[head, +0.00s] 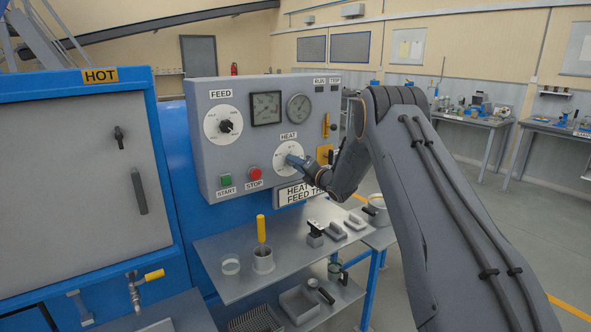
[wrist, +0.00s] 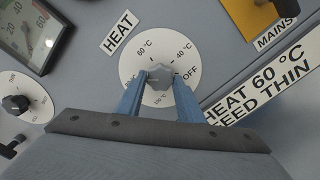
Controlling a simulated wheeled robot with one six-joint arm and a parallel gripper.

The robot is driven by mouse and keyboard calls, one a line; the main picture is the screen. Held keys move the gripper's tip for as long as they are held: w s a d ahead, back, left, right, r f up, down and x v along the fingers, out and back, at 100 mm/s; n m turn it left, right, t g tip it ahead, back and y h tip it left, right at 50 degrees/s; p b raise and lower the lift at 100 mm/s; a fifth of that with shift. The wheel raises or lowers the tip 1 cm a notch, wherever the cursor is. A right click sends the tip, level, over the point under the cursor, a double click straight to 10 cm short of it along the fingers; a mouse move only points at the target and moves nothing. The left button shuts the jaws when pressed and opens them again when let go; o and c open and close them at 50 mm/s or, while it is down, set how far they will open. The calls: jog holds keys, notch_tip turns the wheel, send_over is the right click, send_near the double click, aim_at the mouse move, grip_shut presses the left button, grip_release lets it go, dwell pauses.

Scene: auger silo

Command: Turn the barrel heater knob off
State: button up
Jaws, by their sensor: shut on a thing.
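The heat knob (wrist: 161,76) is a grey lobed knob at the centre of a white round dial (wrist: 165,50) labelled HEAT. The dial carries 60 °C, 40 °C and OFF marks, with OFF on its right side in the wrist view. My gripper (wrist: 160,84) has its two blue fingers on either side of the knob, shut on it. The knob's pointer is hard to make out. In the head view, the dial (head: 285,146) is on the right of the grey panel, and my gripper (head: 295,160) reaches it from the right, hiding the knob.
The grey control panel (head: 205,120) also holds a FEED knob (head: 226,126), two gauges, a green START button (head: 225,180) and a red STOP button (head: 254,173). A yellow mains switch (wrist: 265,15) is nearby. A shelf (head: 225,250) with a pot and tools stands below.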

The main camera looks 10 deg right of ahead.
jog(key=m+b, duration=0.5)
jog(key=m, duration=3)
jog(key=shift+d+m+b, duration=0.1)
jog(key=shift+m+b, duration=0.3)
jog(key=o, duration=1.1)
jog(key=shift+c, duration=0.2)
jog(key=b+v, duration=0.1)
jog(key=v, duration=0.6)
jog(key=shift+s+d+b, duration=0.15)
jog(key=shift+s+b, duration=0.15)
jog(key=shift+s, duration=0.05)
